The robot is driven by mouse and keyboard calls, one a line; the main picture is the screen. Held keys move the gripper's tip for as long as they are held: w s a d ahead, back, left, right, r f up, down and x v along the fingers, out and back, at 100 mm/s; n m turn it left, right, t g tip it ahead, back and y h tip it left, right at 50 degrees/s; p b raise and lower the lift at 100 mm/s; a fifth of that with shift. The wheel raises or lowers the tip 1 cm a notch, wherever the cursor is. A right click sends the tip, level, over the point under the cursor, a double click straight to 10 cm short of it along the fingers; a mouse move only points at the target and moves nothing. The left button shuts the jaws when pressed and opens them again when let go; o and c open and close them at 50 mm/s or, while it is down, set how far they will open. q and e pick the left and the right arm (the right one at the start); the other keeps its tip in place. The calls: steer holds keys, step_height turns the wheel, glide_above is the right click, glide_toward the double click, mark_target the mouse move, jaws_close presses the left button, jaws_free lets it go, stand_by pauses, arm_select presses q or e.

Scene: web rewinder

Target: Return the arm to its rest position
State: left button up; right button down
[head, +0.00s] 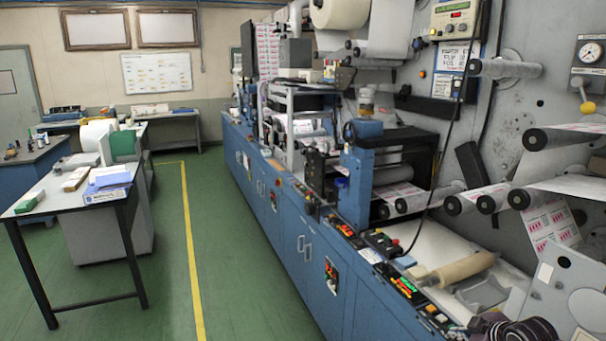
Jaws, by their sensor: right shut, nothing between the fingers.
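My right gripper (482,323) is at the bottom right edge of the head view, low in front of the web rewinder (290,225). Only a dark part of it shows, next to the ringed black wrist, and the lower part is cut off by the frame. It is shut and nothing shows held in it. It appears close to the machine's front control strip, but I cannot tell whether it touches. My left gripper is not in view.
Control buttons (383,242) line the machine's front edge. A tan roll (452,272) lies in the machine bed, and printed-web rollers (485,203) project above it. A table (60,202) stands at left. The green aisle with a yellow line (193,260) is clear.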

steer(key=s+a+f+g+y, duration=0.1)
steer(key=s+a+f+g, duration=0.1)
steer(key=s+a+f, duration=0.5)
steer(key=s+a+f+g+y, duration=0.1)
steer(key=s+a+f, duration=0.2)
steer(key=s+a, duration=0.85)
steer(key=s+a+m+g, duration=0.1)
steer(key=s+a+m, duration=0.2)
steer(key=s+a, duration=0.45)
steer(key=s+d+r+m+g+h, duration=0.1)
steer(key=s+d+r+m, duration=0.15)
steer(key=s, duration=0.45)
steer(key=s+d+r+m+g+h, duration=0.1)
steer(key=s+d+m+h, duration=0.1)
steer(key=s+d+m, duration=0.3)
step_height(320, 180, down, 27)
steer(key=s+a+n+b, duration=0.2)
steer(key=s+n, duration=0.1)
arm_select(q)
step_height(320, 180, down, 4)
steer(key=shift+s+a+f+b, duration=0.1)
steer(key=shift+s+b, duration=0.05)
steer(key=shift+b, duration=0.8)
arm_select(e)
steer(key=s+d+f+g, duration=0.2)
steer(key=s+d+f, duration=0.1)
steer(key=s+f, duration=1.4)
steer(key=shift+d+f, duration=0.15)
steer(key=shift+f, duration=0.8)
